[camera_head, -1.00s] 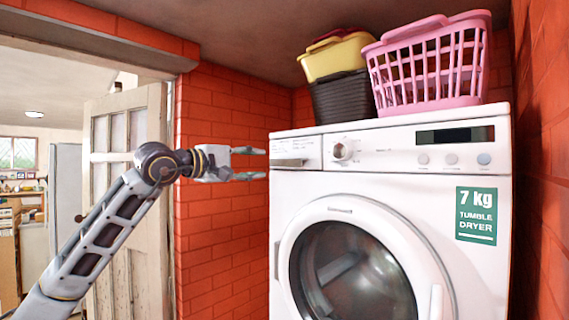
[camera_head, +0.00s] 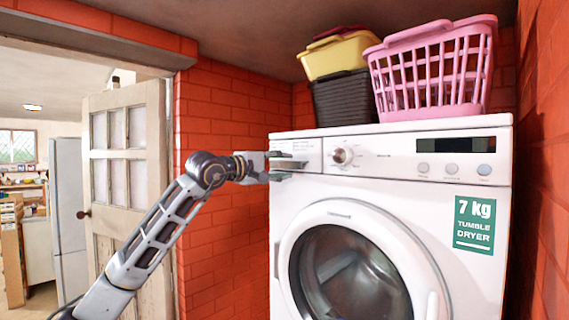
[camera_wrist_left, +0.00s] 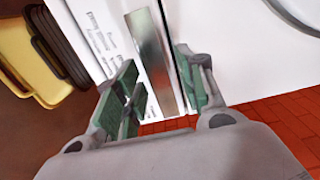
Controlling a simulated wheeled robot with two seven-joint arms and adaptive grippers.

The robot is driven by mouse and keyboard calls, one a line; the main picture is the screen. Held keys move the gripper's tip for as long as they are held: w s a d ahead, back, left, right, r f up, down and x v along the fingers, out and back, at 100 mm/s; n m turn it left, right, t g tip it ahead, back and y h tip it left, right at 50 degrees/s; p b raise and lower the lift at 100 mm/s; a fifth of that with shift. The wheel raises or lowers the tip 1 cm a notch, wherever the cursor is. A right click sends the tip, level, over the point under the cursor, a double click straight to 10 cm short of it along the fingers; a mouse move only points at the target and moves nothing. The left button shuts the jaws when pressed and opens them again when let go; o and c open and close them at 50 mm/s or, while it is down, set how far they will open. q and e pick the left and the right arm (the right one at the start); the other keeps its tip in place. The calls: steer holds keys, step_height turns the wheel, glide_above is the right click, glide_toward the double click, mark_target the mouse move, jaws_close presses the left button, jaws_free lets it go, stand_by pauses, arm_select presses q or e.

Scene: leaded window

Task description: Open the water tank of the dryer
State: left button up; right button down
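The white tumble dryer (camera_head: 400,160) stands against the brick walls. Its water tank (camera_head: 308,145) is the panel at the top left of the front and looks flush with it. A silver handle strip runs along the panel's lower part; it shows in the left wrist view (camera_wrist_left: 152,62). My left gripper (camera_head: 280,166) is at the panel's left part, partly covering the handle. In the left wrist view its green-padded fingers (camera_wrist_left: 160,92) are apart, one on each side of the strip, with gaps visible. I cannot tell whether they touch it. My right gripper is out of view.
A pink basket (camera_head: 432,75), a dark basket (camera_head: 343,98) and a yellow basket (camera_head: 340,57) stand on the dryer. The dryer's round door (camera_head: 360,265) is shut. A pale door (camera_head: 125,185) and doorway are at the left. Brick wall closes off the right.

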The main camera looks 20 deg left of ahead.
arm_select(q)
steer(key=shift+x, duration=0.95)
steer(key=shift+c, duration=0.5)
steer(key=shift+f, duration=0.1)
jaws_close()
